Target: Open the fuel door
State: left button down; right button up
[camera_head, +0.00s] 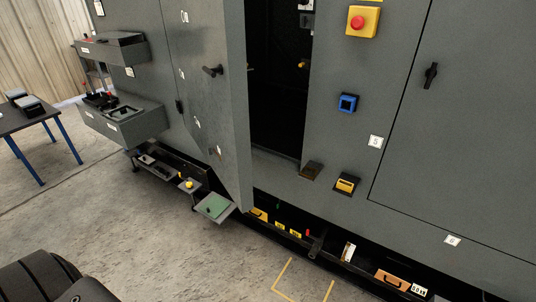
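A tall grey enclosure fills most of the head view. No readable label marks a fuel door, so I cannot tell which door or flap it is. One grey door (207,115) with a black handle (212,70) stands swung out beside a dark opening (275,95). A second grey door (470,110) at the right, with a black handle (430,75), looks closed flush. Small square fittings sit on the panel between: a blue one (348,103), a yellow-and-black one (346,185) and a brown one (311,170). Neither gripper is in view.
A red button on a yellow box (361,22) sits high on the panel. Grey boxes (122,122) and a green-topped tray (214,206) jut out at the left. A table (25,117) stands far left. The concrete floor in front (130,240) is mostly clear.

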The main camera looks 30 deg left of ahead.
aim_at(213, 36)
jog(key=z, duration=0.6)
jog(key=i, duration=0.8)
jog(key=u, duration=1.8)
